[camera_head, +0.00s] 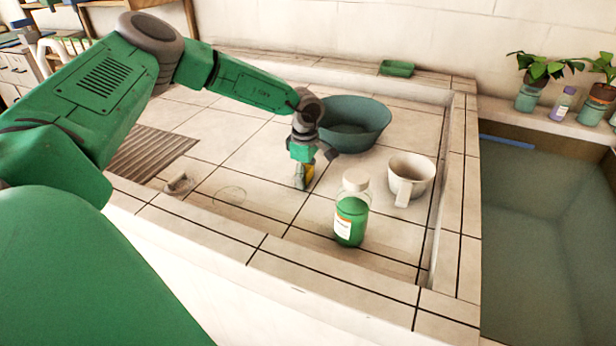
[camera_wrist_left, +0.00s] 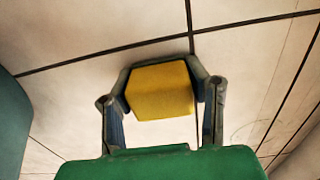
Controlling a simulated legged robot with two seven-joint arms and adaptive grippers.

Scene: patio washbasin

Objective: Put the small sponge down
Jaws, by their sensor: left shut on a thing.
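The small sponge is a yellow block (camera_wrist_left: 160,90) held between the two fingers of my left gripper (camera_wrist_left: 162,82) in the left wrist view. In the head view a bit of the yellow sponge (camera_head: 309,172) shows beside the fingers of my left gripper (camera_head: 303,178). The gripper points down at the tiled basin floor, left of the jar and in front of the bowl. I cannot tell whether the sponge touches the tiles. My right gripper is not in view.
A dark teal bowl (camera_head: 353,124) stands just behind the gripper. A jar of green liquid (camera_head: 351,210) and a white mug (camera_head: 411,176) stand to the right. A tiled rim (camera_head: 330,277) edges the basin. The floor to the left is mostly clear, near a slatted grate (camera_head: 150,152).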

